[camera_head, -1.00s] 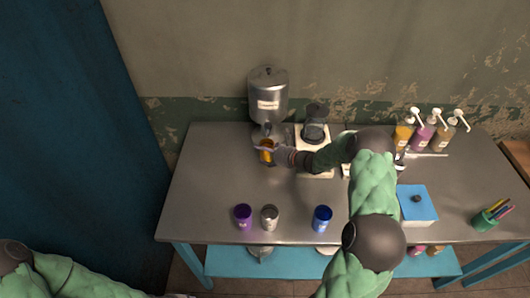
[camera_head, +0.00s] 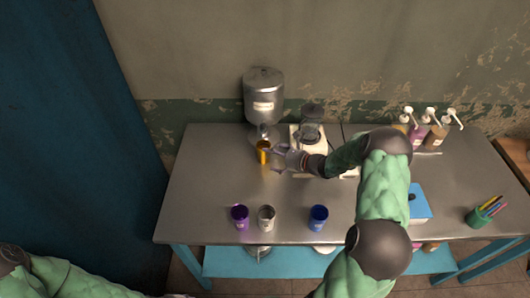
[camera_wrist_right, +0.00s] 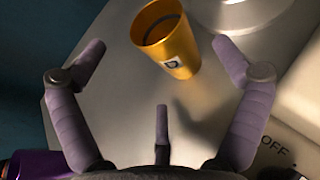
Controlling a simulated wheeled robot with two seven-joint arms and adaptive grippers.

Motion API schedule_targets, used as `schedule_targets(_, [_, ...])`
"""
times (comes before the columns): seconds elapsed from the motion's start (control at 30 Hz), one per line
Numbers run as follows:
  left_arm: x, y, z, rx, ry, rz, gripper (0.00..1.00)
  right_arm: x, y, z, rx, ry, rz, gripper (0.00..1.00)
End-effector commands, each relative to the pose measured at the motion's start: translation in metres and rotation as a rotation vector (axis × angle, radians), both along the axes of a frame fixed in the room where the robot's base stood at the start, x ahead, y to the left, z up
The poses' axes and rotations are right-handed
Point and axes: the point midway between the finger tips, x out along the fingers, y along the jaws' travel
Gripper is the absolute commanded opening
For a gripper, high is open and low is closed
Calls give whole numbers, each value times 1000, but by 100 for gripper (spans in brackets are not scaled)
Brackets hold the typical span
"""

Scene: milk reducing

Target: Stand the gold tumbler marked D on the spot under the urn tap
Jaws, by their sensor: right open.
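The gold tumbler (camera_head: 263,152) stands at the back left of the table, in front of the steel urn (camera_head: 263,97), close below its tap (camera_head: 262,131). The right wrist view shows it (camera_wrist_right: 170,42) with its dark mark D and open mouth; a round pale base is beside it. My right gripper (camera_head: 277,158) is open just right of the tumbler. Its fingers are spread, with a gap to the tumbler, and hold nothing. The spot under the tumbler is hidden.
A purple cup (camera_head: 240,217), a grey cup (camera_head: 266,217) and a blue cup (camera_head: 319,217) stand along the front edge. A white appliance (camera_head: 311,135) stands right of the urn. Pump bottles (camera_head: 437,134), a blue-topped box (camera_head: 420,203) and a green pencil cup (camera_head: 479,216) are farther right.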

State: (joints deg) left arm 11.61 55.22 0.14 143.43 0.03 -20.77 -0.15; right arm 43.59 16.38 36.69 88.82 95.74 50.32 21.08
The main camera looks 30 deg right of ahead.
Motion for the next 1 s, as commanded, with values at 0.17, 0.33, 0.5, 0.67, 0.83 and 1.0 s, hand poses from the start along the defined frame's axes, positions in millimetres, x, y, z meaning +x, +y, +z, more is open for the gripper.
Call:
schedule_targets(0.17, [0, 0, 6, 0, 0, 0, 40, -29, -13, 12, 0, 1, -2, 98])
schedule_targets(0.33, [0, 0, 8, 0, 0, 0, 40, -45, -20, 18, 1, 2, -2, 98])
schedule_targets(0.5, [0, 0, 9, 0, 0, 0, 40, -50, -22, 20, 1, 1, 1, 98])
schedule_targets(0.67, [0, 0, 9, 0, 0, 0, 40, -50, -22, 20, 1, 1, 1, 98])
schedule_targets(0.83, [0, 0, 9, 0, 0, 0, 40, -50, -22, 20, 1, 1, 1, 98])
schedule_targets(1.0, [0, 0, 9, 0, 0, 0, 40, -50, -22, 20, 0, 0, 1, 98])
